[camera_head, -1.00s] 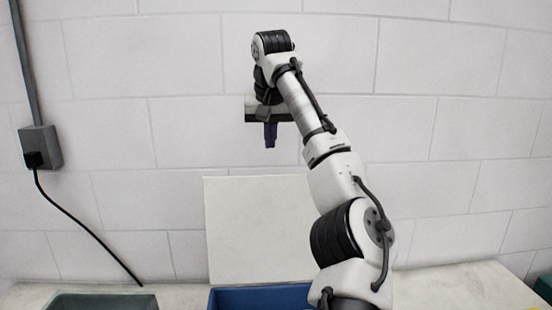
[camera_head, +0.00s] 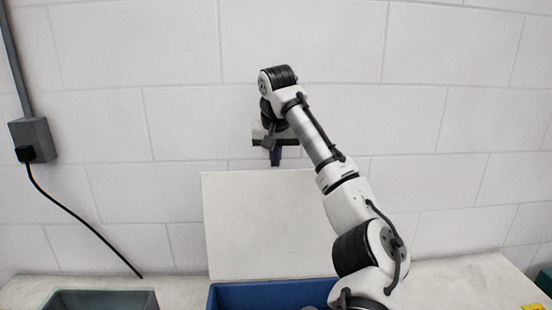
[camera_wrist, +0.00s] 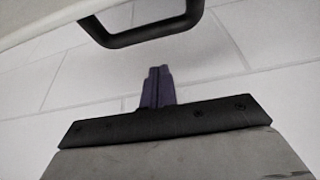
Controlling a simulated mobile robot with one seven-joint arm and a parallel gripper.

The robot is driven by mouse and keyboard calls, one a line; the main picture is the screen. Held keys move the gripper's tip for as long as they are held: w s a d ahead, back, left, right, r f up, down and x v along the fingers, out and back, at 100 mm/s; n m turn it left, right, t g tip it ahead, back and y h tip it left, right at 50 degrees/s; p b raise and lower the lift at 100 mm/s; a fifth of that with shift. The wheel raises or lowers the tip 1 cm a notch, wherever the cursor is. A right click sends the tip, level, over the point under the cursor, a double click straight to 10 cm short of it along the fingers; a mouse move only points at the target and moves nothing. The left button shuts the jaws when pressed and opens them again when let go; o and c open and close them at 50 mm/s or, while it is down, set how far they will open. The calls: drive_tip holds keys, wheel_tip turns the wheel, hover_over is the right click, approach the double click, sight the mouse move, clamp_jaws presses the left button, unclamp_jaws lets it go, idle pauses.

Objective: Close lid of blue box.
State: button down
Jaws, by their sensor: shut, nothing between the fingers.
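The blue box (camera_head: 271,293) stands on the counter at the bottom middle of the head view, partly cut off by the frame. Its pale lid (camera_head: 265,232) stands upright, open, at the back of the box. My gripper (camera_head: 276,160) is above the lid's top edge, fingers pointing down, and looks shut and empty. The wrist view shows the gripper fingers (camera_wrist: 157,84) together, with a dark handle (camera_wrist: 146,34) on a pale panel at the top, apart from the fingers. The inside of the box is mostly out of view.
A grey-green bin (camera_head: 100,300) stands at the lower left. A wall socket box (camera_head: 34,140) with a hanging cable is on the left wall. A green object (camera_head: 545,281) and a yellow item (camera_head: 534,307) are at the right edge. The counter right of my arm is largely clear.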

drive_tip(key=shift+s+d+p, duration=0.15)
drive_tip(key=shift+s+p, duration=0.2)
drive_tip(key=shift+s, duration=1.25)
drive_tip(key=shift+s+f+b, duration=0.1)
drive_tip(key=shift+b, duration=0.25)
